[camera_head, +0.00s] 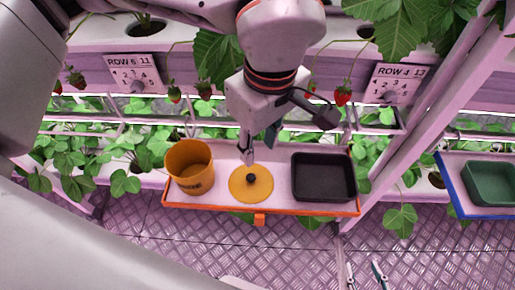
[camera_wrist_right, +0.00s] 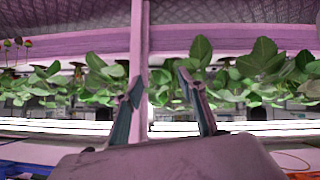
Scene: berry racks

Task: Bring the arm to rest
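My left gripper (camera_head: 259,148) hangs from the arm at top centre in the head view. Its fingers are apart, above and behind a yellow lid (camera_head: 238,190) with a black knob. Nothing shows between them. The lid lies on an orange-rimmed tray (camera_head: 259,219), between an orange pot (camera_head: 190,172) and a black bin (camera_head: 324,178). My right gripper (camera_head: 363,276) is low at the right in the head view, its fingers apart. In the right wrist view my right gripper (camera_wrist_right: 160,105) is open and empty, with plants and a rack post beyond it.
Strawberry racks with ripe berries (camera_head: 343,95) and signs (camera_head: 136,73) stand behind the tray. A slanting rack post (camera_head: 425,115) rises at the right. A blue-rimmed tray (camera_head: 448,188) with a green bin (camera_head: 490,183) lies beyond it. The patterned floor (camera_head: 440,255) in front shows no objects.

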